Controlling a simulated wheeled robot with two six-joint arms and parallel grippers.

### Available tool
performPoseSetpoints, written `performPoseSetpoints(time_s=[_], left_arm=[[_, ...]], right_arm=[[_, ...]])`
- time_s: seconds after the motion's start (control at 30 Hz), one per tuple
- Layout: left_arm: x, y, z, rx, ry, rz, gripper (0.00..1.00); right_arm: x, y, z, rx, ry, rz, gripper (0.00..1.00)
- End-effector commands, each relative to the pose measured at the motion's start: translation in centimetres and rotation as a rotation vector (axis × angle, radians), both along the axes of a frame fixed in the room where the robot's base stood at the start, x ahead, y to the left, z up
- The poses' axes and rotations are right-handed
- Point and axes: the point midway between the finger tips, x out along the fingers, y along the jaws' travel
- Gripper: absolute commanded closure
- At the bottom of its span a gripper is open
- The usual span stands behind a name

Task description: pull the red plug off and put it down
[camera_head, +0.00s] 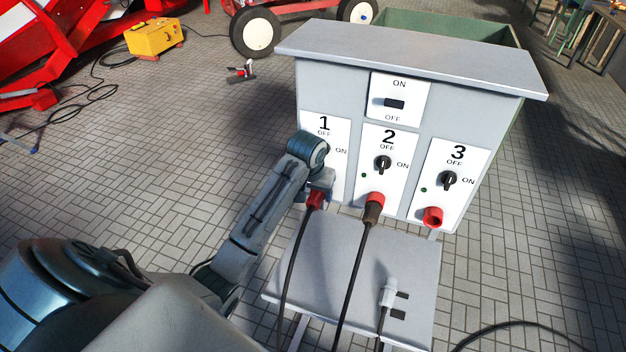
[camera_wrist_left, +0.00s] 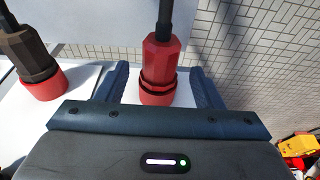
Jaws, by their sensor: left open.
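The red plug (camera_head: 315,201) sits at the position 1 panel (camera_head: 338,127) of the grey box, with a black cable running down from it. In the left wrist view the red plug (camera_wrist_left: 160,58) sits in a red socket ring (camera_wrist_left: 157,97). My left gripper (camera_head: 322,186) is at the plug. In the wrist view its two fingers stand open, one on each side of the plug, with gaps visible. The arm hides the position 1 switch and part of the socket in the head view. My right gripper is not in view.
A dark brown plug (camera_head: 373,212) is in the red socket at position 2. The red socket (camera_head: 433,216) at position 3 is empty. A grey shelf (camera_head: 335,265) below carries a white plug (camera_head: 388,292); cables hang across it. Paved floor around is mostly clear.

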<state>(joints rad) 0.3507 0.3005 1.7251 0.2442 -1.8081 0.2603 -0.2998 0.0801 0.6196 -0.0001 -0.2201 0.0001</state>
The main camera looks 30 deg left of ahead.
Motion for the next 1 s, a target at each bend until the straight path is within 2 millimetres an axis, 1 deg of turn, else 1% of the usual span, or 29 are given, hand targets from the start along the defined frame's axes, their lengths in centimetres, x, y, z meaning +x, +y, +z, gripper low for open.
performPoseSetpoints(time_s=[0.03, 0.1, 0.23, 0.37, 0.57, 0.67, 0.7, 0.77, 0.83, 0.87, 0.9, 0.97, 1.0], left_arm=[[0.1, 0.0, -0.5, -0.001, 0.004, 0.000, 0.39], [0.3, 0.1, -1.4, -0.001, 0.003, 0.000, 0.39], [0.6, 0.2, -2.4, 0.001, 0.001, -0.001, 0.39], [0.7, 0.2, -2.8, 0.001, 0.000, -0.001, 0.39], [0.7, 0.2, -2.8, 0.000, -0.001, -0.001, 0.39], [0.7, 0.2, -2.8, 0.000, -0.001, -0.001, 0.57], [0.7, 0.2, -2.8, 0.000, -0.001, -0.001, 0.64], [0.7, 0.2, -2.8, 0.000, -0.001, -0.001, 0.76], [0.7, 0.2, -2.8, 0.000, -0.001, -0.001, 0.90], [0.7, 0.2, -2.8, 0.000, -0.001, -0.001, 0.67], [0.7, 0.2, -2.8, 0.000, -0.001, -0.001, 0.74], [0.7, 0.2, -2.8, 0.000, -0.001, -0.001, 0.86], [0.7, 0.2, -2.8, 0.001, -0.002, -0.001, 0.86]], right_arm=[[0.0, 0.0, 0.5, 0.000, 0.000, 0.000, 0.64], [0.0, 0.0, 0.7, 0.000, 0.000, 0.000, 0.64], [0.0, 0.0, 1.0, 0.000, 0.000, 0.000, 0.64], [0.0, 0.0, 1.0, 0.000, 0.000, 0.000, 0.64], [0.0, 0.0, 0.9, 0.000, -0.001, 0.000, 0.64], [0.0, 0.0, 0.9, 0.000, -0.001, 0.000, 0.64], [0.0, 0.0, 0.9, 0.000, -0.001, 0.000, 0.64], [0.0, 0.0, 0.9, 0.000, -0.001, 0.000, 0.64], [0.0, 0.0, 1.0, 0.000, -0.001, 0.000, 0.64], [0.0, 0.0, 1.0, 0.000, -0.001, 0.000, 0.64], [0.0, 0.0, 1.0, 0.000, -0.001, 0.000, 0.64], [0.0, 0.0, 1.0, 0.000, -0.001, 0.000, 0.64], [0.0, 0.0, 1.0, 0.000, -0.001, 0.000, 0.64]])
